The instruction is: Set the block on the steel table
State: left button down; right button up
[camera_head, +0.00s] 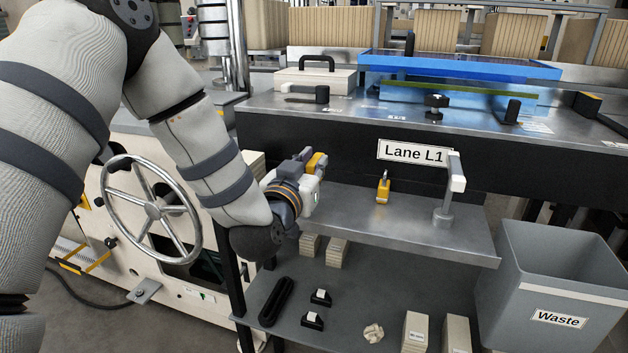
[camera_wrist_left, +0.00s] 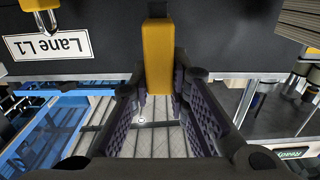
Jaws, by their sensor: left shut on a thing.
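My left gripper (camera_head: 312,165) is over the left end of the steel shelf below the Lane L1 sign. It is shut on a yellow block (camera_wrist_left: 157,55), which shows as a long bar between the two dark ribbed fingers in the left wrist view. In the head view only a small yellow part of the block (camera_head: 317,162) shows past the gripper. The block is held up in front of the dark table front. The steel table (camera_head: 345,112) has a broad grey top behind and above the shelf. My right gripper is in neither view.
The steel shelf (camera_head: 420,226) has a small yellow padlock-like piece (camera_head: 384,188) and a grey post with a white handle (camera_head: 450,190). A blue tray (camera_head: 460,66) and a white case (camera_head: 315,78) occupy the tabletop. A waste bin (camera_head: 555,275) stands right.

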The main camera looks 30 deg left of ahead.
pick_arm(q)
notch_tip(320, 180, down, 4)
jog(key=shift+a+r+b, duration=0.1)
jog(key=shift+a+b, duration=0.05)
jog(key=shift+b, duration=0.2)
jog(key=shift+r, duration=0.25)
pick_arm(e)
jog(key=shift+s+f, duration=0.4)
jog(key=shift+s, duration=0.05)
pick_arm(q)
jog(key=shift+f, duration=0.15)
jog(key=c, duration=1.5)
grip_release()
jog(key=shift+f, duration=0.1)
jog(key=shift+c, duration=0.2)
